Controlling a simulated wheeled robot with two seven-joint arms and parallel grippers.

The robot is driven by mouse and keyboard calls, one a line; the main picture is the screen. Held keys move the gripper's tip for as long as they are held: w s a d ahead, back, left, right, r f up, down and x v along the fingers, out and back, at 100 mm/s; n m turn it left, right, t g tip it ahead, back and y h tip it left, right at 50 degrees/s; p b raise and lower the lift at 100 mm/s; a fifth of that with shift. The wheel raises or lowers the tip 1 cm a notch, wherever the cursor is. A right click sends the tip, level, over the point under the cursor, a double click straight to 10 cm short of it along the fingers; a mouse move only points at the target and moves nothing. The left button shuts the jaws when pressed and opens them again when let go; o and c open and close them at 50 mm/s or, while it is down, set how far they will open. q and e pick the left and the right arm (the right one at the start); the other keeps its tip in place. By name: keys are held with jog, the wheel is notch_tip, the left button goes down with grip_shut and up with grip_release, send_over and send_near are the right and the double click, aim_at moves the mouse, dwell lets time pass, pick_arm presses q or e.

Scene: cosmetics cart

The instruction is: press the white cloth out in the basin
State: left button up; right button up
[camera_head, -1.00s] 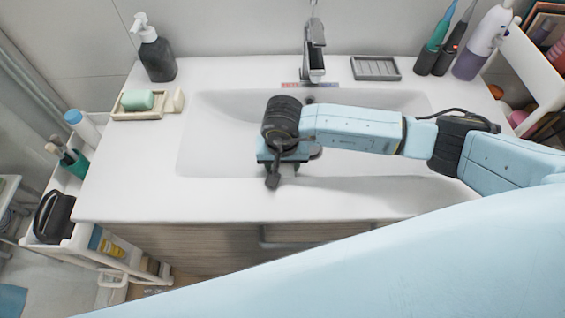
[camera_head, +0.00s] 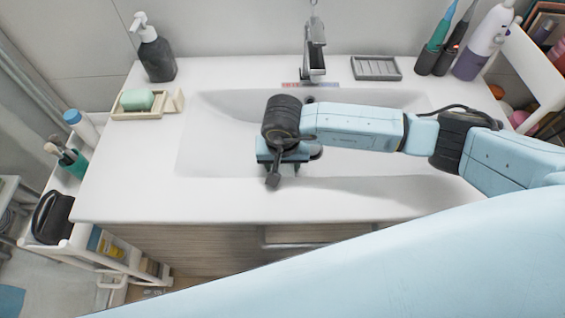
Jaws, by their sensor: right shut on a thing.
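The white basin (camera_head: 220,150) is sunk into the white counter under the faucet (camera_head: 314,50). My right gripper (camera_head: 283,174) is over the basin, left of its middle, pointing down. My wrist hides most of its fingers and what lies between them. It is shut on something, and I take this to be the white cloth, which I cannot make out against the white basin. My left gripper is not in view.
A dark soap pump (camera_head: 155,52) and a dish with green soap (camera_head: 138,101) stand at the left. A grey soap tray (camera_head: 376,68) and electric toothbrushes (camera_head: 434,45) stand at the back right. A cart (camera_head: 100,250) is at the left. The front counter is clear.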

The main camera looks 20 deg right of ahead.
jog(key=shift+s, duration=0.1)
notch_tip(320, 180, up, 7)
jog(key=p, duration=0.4)
jog(key=shift+r, duration=0.15)
notch_tip(320, 180, up, 8)
jog(key=p, duration=0.4)
jog(key=shift+p, duration=0.3)
